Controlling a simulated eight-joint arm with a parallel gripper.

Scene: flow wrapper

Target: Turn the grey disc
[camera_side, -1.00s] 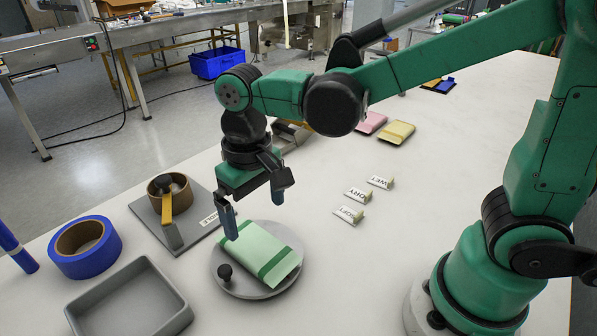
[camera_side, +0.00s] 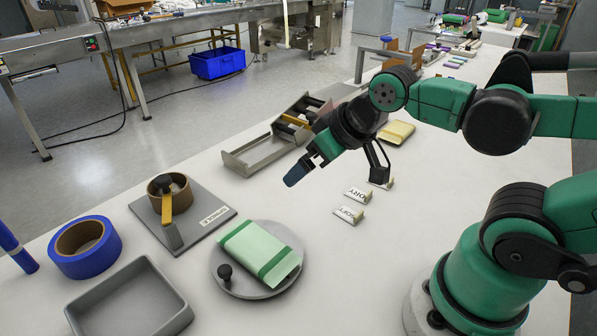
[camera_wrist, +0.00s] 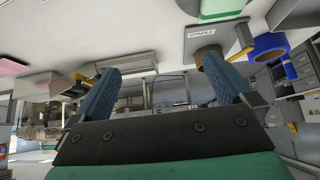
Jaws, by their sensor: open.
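The grey disc (camera_side: 238,286) lies flat on the white table in the side view. A black knob (camera_side: 225,272) stands at its left front edge. A pale green packet with darker green bands (camera_side: 258,250) lies on top of the disc and hides much of it. My gripper (camera_side: 339,174) is open and empty, well apart from the disc, up and to its right. Its two blue-grey fingers also show spread in the wrist view (camera_wrist: 160,90), with nothing between them. The green packet (camera_wrist: 222,8) shows at the top of the wrist view.
A grey plate labelled SPINDLE (camera_side: 220,207) carries a brown tape roll (camera_side: 181,190). A blue tape roll (camera_side: 85,247) and an empty grey tray (camera_side: 130,300) lie to the left. Small label cards (camera_side: 349,215) stand right of the disc. A metal roller frame (camera_side: 265,150) lies behind.

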